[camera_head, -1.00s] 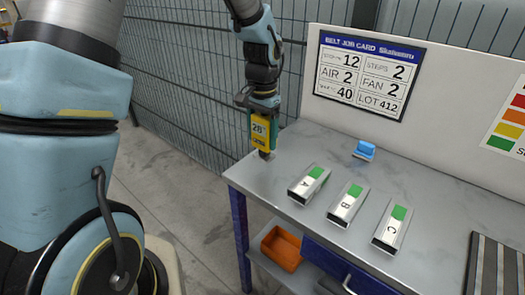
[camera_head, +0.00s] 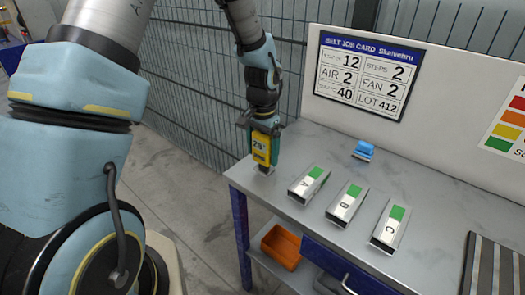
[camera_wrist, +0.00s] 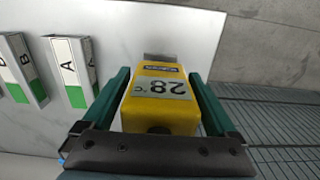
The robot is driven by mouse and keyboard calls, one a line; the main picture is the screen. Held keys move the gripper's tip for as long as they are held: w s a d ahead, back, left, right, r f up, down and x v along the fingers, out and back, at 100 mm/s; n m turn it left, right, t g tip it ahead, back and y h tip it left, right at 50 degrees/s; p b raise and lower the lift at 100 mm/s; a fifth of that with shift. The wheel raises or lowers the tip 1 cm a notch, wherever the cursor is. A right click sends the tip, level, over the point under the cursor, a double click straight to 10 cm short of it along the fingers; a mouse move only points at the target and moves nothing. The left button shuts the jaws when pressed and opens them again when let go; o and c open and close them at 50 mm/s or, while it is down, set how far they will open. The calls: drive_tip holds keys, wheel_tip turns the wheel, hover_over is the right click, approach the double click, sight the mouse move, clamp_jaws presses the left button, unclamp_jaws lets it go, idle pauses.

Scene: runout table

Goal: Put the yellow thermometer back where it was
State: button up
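The yellow thermometer (camera_head: 262,146) has a display reading 28 °C in the wrist view (camera_wrist: 160,98). My gripper (camera_head: 264,140) points down with its green fingers on either side of the thermometer. In the wrist view the fingers (camera_wrist: 160,100) lie along both sides of its body, and it appears held between them. The thermometer is upright at the left end of the grey table (camera_head: 300,235), with its lower tip at or just above the tabletop. I cannot tell whether the tip touches.
Metal blocks A (camera_head: 309,185), B (camera_head: 347,204) and C (camera_head: 390,226) lie right of the thermometer. A blue object (camera_head: 364,149) stands behind them. An orange bin (camera_head: 281,246) sits below on a shelf. A wire fence (camera_head: 190,80) and back panel (camera_head: 450,110) rise behind.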

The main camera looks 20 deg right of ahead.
drive_tip(key=shift+o, duration=0.3)
drive_tip(key=shift+r, duration=0.2)
wheel_tip(320, 180, up, 12)
drive_tip(key=b, duration=0.3)
drive_tip(key=s+a+f+n, duration=0.1)
drive_tip(key=a+n, duration=0.4)
drive_tip(key=a, duration=0.9)
drive_tip(key=s+a+f+n+t, duration=0.1)
drive_tip(key=a+n, duration=0.5)
drive_tip(key=a, duration=0.9)
drive_tip(key=shift+s+a+f+t, duration=0.25)
drive_tip(key=shift+s+f+t, duration=0.05)
drive_tip(key=shift+s+f, duration=0.5)
